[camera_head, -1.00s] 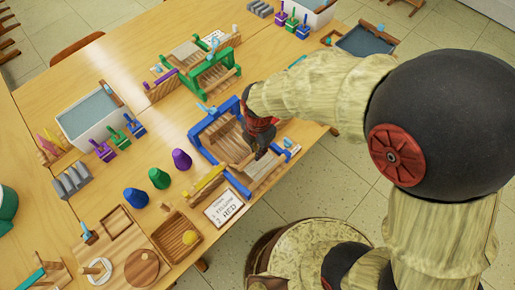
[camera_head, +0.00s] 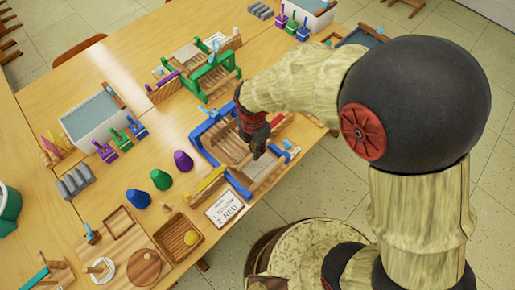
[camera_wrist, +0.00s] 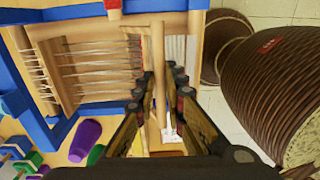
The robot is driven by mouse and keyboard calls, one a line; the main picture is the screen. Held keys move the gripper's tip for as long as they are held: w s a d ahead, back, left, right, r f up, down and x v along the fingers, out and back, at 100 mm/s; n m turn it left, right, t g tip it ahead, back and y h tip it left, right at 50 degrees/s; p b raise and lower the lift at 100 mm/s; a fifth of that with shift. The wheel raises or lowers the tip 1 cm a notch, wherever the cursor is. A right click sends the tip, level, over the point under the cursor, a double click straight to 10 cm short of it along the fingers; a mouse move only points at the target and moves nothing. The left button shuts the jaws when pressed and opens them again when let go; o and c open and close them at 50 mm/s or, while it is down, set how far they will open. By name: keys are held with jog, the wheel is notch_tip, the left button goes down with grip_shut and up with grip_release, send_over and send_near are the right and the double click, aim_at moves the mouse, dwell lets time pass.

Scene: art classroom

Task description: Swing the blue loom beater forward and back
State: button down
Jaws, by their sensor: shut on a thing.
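The blue loom (camera_head: 209,124) stands on the table's near right edge, with a blue frame and wooden inner parts. In the wrist view its blue frame (camera_wrist: 165,11) surrounds a slatted wooden section with pale threads (camera_wrist: 100,62). My gripper (camera_head: 257,154) is low over the loom's right half. In the wrist view my gripper (camera_wrist: 160,100) is shut on a narrow upright wooden bar (camera_wrist: 157,62), which appears to be the loom's beater. My fingers hide part of the bar, and its exact tilt is hard to tell.
A green loom (camera_head: 212,76) stands behind the blue one.

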jog(key=w+a+g+h+p, duration=0.3)
jog(key=w+a+h+p, duration=0.1)
jog(key=w+a+p, duration=0.4)
jog(key=shift+a+p, duration=0.65)
jog(key=shift+a, duration=0.15)
jog(key=shift+w, duration=0.1)
jog(key=c, duration=1.8)
grip_release()
jog(key=shift+c, duration=0.2)
jog(key=v, duration=1.1)
jog(key=shift+w+a+f, duration=0.1)
jog(key=shift+w+a, duration=0.05)
jog(key=shift+w, duration=0.15)
jog(key=shift+w+a+r+g, duration=0.15)
jog(key=shift+r+g, duration=0.15)
jog(key=shift+r, duration=0.1)
